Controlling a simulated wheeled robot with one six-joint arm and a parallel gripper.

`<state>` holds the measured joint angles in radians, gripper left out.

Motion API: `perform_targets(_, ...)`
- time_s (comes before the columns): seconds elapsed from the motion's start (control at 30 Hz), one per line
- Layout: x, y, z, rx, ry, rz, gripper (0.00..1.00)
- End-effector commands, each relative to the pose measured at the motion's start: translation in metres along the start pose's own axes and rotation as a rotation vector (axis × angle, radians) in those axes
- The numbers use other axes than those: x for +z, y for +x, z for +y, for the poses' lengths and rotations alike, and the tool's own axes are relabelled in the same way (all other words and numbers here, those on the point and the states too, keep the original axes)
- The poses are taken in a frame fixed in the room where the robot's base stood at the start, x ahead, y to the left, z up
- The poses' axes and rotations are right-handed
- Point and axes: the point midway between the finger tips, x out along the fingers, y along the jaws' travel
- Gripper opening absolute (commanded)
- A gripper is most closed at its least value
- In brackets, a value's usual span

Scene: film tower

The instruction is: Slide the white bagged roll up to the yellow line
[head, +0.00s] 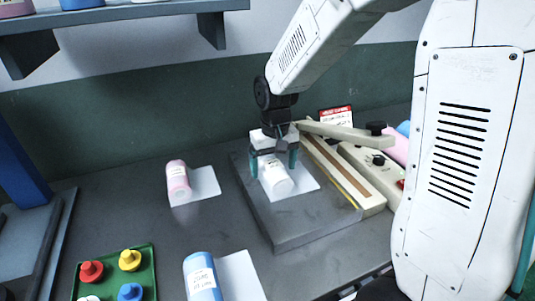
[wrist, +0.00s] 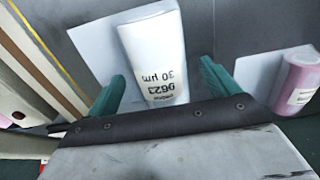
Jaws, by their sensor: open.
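The white roll (head: 277,180) lies on a white sheet (head: 306,181) on top of the grey slab (head: 290,228). In the wrist view the white roll (wrist: 155,50) carries black print reading "30 µm". The yellow line (head: 345,188) runs along the slab's right edge, beside the beige bar; it also shows in the wrist view (wrist: 47,55). The roll is apart from the line. My gripper (head: 275,166) is open, with one teal finger on each side of the roll. In the wrist view my gripper (wrist: 160,92) shows a finger at either side of the roll's near end.
A beige sealer with a raised arm (head: 345,134) stands right of the slab, with a red-and-white sign (head: 336,115) behind. A pink roll (head: 178,180) and a blue roll (head: 201,277) lie on sheets. A green tray (head: 150,262) holds several colored knobbed pieces. A shelf (head: 120,14) hangs upper left.

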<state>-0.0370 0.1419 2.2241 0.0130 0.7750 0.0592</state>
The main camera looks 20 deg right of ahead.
Motion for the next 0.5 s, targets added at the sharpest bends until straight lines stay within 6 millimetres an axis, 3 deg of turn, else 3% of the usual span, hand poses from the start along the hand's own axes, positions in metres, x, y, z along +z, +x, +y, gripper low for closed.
perform_targets(0.2, 0.000, 0.019, 0.000, 0.000, 0.000, -0.001, 0.87)
perform_targets(0.5, 0.000, 0.022, -0.002, 0.000, -0.003, 0.000, 0.87)
